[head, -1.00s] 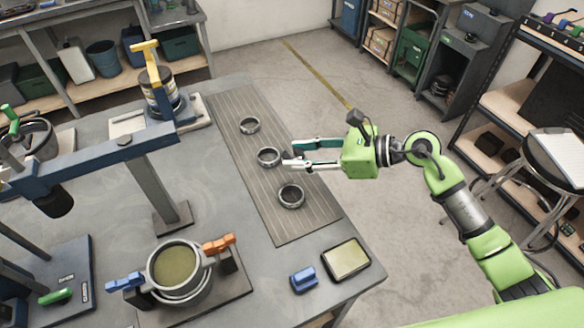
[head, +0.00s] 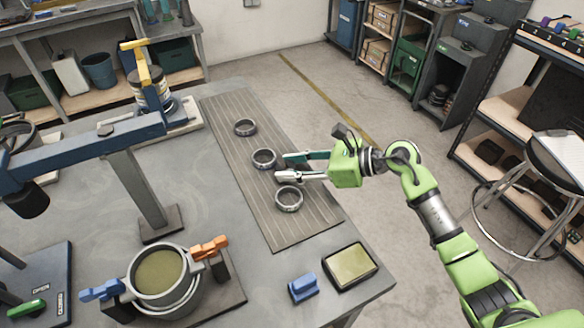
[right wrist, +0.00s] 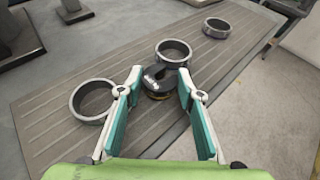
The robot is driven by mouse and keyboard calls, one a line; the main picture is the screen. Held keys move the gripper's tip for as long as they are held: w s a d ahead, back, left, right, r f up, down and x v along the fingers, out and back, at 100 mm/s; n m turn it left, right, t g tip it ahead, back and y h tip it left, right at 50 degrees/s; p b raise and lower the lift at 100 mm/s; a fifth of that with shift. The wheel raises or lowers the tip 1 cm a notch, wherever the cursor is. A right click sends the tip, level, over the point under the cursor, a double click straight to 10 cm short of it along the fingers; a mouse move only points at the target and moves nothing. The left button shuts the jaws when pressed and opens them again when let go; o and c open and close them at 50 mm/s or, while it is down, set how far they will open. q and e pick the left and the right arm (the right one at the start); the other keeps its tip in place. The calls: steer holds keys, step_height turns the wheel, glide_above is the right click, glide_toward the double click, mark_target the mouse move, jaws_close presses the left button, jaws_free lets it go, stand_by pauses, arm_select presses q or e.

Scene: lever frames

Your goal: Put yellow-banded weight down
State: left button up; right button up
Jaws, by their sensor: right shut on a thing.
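The yellow-banded weight (right wrist: 157,82) is a dark, slotted disc with a thin yellow strip low on its side. In the right wrist view it sits between the fingertips of my right gripper (right wrist: 160,80), which is shut on it. In the head view my right gripper (head: 283,167) reaches in from the right, low over the grooved mat (head: 310,226), beside the gap between the middle ring and the near ring. The weight is mostly hidden there. I cannot tell whether its underside touches the mat. My left gripper is not in view.
Three metal rings lie on the mat: far (head: 245,127), middle (head: 264,159) and near (head: 288,199). A blue block (head: 303,288) and a shallow tray (head: 350,266) lie near the table's front corner. A pot (head: 160,277) and a blue press beam (head: 90,153) stand left.

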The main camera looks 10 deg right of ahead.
steer(key=o, duration=0.8)
steer(key=shift+f, duration=0.15)
steer(key=shift+r, duration=0.2)
steer(key=v, duration=1.2)
